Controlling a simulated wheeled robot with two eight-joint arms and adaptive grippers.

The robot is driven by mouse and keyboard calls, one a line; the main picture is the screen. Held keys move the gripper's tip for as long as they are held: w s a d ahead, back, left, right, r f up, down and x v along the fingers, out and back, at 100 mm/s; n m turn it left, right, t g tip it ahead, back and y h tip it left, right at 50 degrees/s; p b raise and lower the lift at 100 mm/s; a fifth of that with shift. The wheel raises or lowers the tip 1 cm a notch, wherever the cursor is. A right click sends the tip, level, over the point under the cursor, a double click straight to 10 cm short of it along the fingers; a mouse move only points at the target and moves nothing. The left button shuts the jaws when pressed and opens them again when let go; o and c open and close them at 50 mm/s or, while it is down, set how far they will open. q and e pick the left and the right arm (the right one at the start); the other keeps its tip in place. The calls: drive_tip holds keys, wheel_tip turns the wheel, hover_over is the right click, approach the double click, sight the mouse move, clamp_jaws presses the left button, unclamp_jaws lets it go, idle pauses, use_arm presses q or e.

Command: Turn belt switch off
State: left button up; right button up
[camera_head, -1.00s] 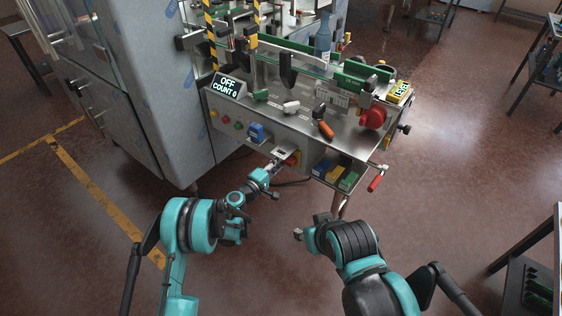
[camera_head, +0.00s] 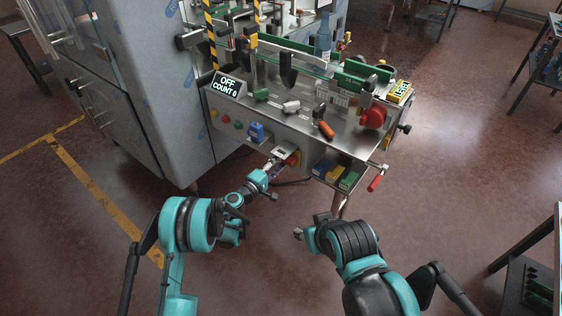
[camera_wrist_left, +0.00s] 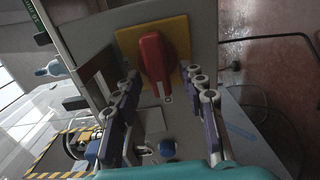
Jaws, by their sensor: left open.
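The belt switch is a red rotary knob (camera_wrist_left: 157,62) on a yellow plate (camera_wrist_left: 183,50), seen in the left wrist view at the top centre. In the head view the red switch (camera_head: 293,159) is on the machine's front panel, partly covered by my left gripper. My left gripper (camera_head: 276,164) is open in front of it. In the left wrist view its two fingers (camera_wrist_left: 165,92) stand apart, one toward each side of the knob's lower end; contact cannot be made out. My right gripper (camera_head: 299,234) is below and right, away from the panel; its jaws are unclear.
A display (camera_head: 228,86) on the machine reads OFF and COUNT 0. A blue switch (camera_head: 256,132) and small buttons (camera_head: 225,119) are left of the belt switch. The floor in front is clear.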

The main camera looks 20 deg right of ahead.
use_arm(q)
drive_tip(key=v, duration=0.6)
drive_tip(key=shift+s+a, duration=0.2)
drive_tip(key=shift+a, duration=0.1)
drive_tip(key=shift+r, duration=0.1)
drive_tip(key=s+a+r+m+g+y, duration=0.1)
drive_tip(key=s+a+r+m+y, duration=0.15)
drive_tip(key=s+a+r, duration=0.35)
drive_tip(key=s+a+r+m+g+y, duration=0.1)
drive_tip(key=s+a+r+m+y, duration=0.2)
drive_tip(key=r, duration=0.5)
drive_tip(key=s+a+m+g+y, duration=0.2)
drive_tip(key=s+a+y, duration=0.6)
drive_tip(key=s+a, duration=1.5)
drive_tip(key=shift+s+f+y, duration=0.35)
drive_tip(key=shift+s+f, duration=0.05)
drive_tip(key=shift+s, duration=0.3)
